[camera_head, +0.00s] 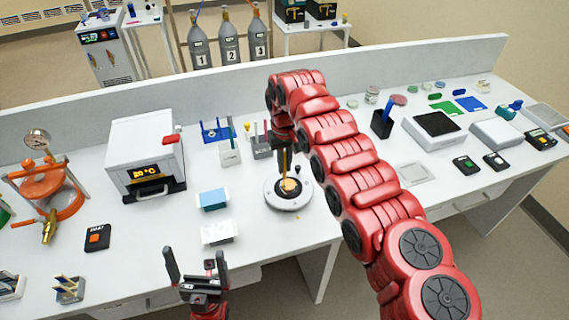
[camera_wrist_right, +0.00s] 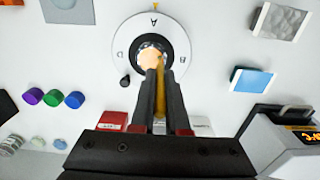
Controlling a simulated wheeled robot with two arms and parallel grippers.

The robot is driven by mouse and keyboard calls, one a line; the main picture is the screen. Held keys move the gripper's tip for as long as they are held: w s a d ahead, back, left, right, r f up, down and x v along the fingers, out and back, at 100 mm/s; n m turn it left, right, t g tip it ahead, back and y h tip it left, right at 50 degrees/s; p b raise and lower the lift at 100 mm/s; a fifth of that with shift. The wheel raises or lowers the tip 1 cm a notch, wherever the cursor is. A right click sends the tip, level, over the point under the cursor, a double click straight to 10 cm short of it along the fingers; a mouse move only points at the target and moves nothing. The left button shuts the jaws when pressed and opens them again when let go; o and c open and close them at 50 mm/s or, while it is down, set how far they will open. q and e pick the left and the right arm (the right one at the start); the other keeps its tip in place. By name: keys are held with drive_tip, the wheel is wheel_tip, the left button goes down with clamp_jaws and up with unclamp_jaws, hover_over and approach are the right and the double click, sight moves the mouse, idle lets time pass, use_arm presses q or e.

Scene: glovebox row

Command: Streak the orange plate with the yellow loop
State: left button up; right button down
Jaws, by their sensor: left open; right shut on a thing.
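The orange plate (camera_head: 291,184) sits in the middle of a round white turntable (camera_head: 272,196). It also shows in the right wrist view (camera_wrist_right: 149,57), where the turntable's ring (camera_wrist_right: 125,38) carries letters. My right gripper (camera_head: 284,150) points down above the plate and is shut on the yellow loop (camera_head: 285,164). In the wrist view the loop (camera_wrist_right: 160,98) runs between the fingers toward the plate. My left gripper (camera_head: 196,268) is open and empty in front of the bench's edge.
A grey holder (camera_head: 262,150) with coloured sticks stands behind the turntable. A heater box (camera_head: 144,155) reading 20 °C, a blue-topped box (camera_head: 212,200) and a white tray (camera_head: 218,233) are to the left. A black holder (camera_head: 381,124) is to the right.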

drive_tip(key=shift+w+d+f+b, duration=0.1)
drive_tip(key=shift+w+d+b, duration=0.1)
drive_tip(key=shift+d+b, duration=0.5)
idle(0.6)
drive_tip(key=shift+w+d+b, duration=0.25)
drive_tip(key=shift+d+b, duration=0.3)
drive_tip(key=shift+d, duration=0.3)
idle(0.8)
drive_tip(key=shift+a, duration=0.25)
drive_tip(key=shift+a, duration=0.2)
drive_tip(key=shift+p, duration=0.4)
drive_tip(key=shift+a+p, duration=0.3)
drive_tip(key=shift+a, duration=0.05)
drive_tip(key=shift+s+a, duration=0.1)
drive_tip(key=shift+a, duration=0.3)
idle(0.5)
